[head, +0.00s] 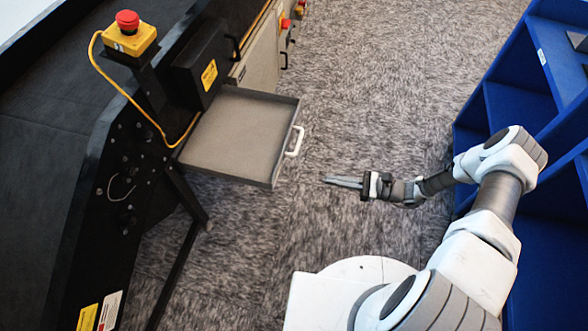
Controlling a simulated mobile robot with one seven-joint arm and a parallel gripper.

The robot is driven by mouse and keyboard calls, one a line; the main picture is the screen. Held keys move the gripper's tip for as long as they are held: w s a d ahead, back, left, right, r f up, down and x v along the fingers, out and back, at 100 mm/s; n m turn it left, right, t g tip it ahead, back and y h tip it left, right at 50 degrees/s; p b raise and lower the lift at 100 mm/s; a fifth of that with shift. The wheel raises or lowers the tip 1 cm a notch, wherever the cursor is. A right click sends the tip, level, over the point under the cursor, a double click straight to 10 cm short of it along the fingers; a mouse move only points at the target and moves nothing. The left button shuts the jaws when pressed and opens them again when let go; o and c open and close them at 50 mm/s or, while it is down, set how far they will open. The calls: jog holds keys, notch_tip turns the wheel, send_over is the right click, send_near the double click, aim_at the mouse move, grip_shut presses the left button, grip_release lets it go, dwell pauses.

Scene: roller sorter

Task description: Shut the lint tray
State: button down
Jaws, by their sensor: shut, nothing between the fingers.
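The lint tray (236,135) is a shallow grey tray pulled out from the black side of the sorter. It has a white handle (296,141) on its right front edge. My gripper (326,181) is shut and empty. It is to the right of and a little below the handle in the picture, apart from it, and its fingers point left towards the tray side.
The black sorter (60,150) fills the left, with a red emergency button on a yellow box (129,30) and a yellow cable. A blue shelf unit (510,105) stands close to my arm on the right. Carpeted floor (380,90) lies open between them.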

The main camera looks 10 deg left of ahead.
aim_at(278, 170)
jog(key=shift+m+t, duration=0.5)
jog(key=a+b, duration=0.1)
jog(key=a, duration=0.3)
jog(key=w+a+f, duration=0.1)
jog(key=a, duration=0.4)
jog(key=a+b, duration=0.1)
jog(key=a, duration=0.4)
jog(key=shift+w+a+f+b, duration=0.1)
jog(key=shift+w+f+b, duration=0.1)
jog(key=shift+f+b, duration=0.15)
jog(key=shift+a, duration=0.15)
